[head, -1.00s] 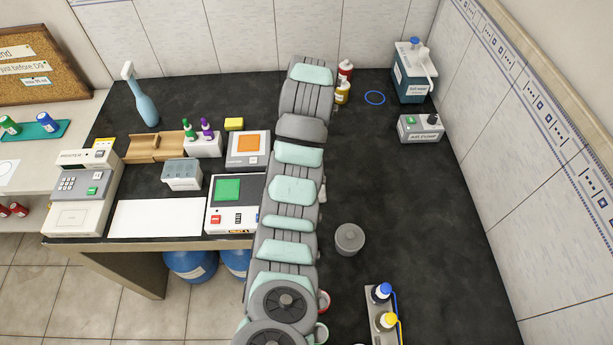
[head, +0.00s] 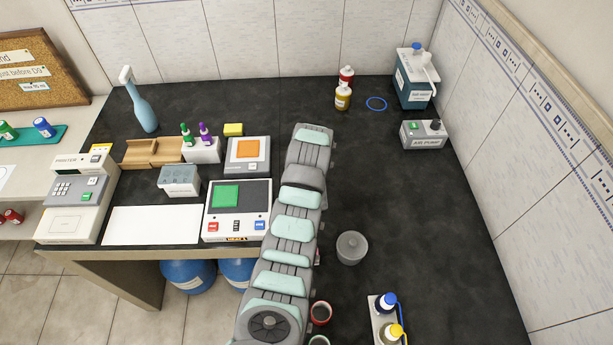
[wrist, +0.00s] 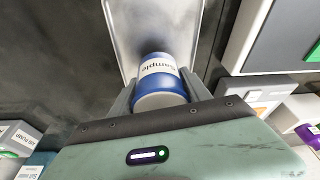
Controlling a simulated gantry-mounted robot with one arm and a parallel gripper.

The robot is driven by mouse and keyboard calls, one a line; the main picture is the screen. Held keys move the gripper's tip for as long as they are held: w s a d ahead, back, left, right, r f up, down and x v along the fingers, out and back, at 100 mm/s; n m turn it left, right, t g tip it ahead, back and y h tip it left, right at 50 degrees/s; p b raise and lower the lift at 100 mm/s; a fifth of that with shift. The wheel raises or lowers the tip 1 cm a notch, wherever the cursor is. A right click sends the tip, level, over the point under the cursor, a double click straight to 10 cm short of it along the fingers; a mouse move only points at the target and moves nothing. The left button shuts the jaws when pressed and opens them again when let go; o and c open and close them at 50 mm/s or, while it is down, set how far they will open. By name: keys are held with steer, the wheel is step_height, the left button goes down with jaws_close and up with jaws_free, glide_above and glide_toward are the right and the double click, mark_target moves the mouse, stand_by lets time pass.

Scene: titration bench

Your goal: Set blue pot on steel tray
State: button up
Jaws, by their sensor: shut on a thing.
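In the wrist view, the blue pot (wrist: 161,84) has a white label reading "Sample". My gripper (wrist: 160,92) is shut on it, with one finger on each side. The steel tray (wrist: 150,22) shows just beyond the pot as a grey metal surface with a raised rim. The pot overlaps the tray in the picture; I cannot tell whether it touches it. In the head view my arm hides the gripper, the pot and most or all of the tray.
A white device with a green pad (head: 228,197) is close on the left. Blue- and yellow-capped bottles (head: 389,318) stand at the front right. The dark bench at right is mostly clear.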

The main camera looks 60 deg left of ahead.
steer(key=shift+f, duration=0.6)
steer(key=shift+f, duration=0.1)
steer(key=o, duration=1.6)
steer(key=shift+f, duration=0.1)
steer(key=shift+r, duration=0.55)
steer(key=p+v, duration=0.1)
steer(key=v, duration=1)
steer(key=shift+d+r+p, duration=0.15)
steer(key=shift+r+p, duration=0.05)
steer(key=shift+p, duration=0.2)
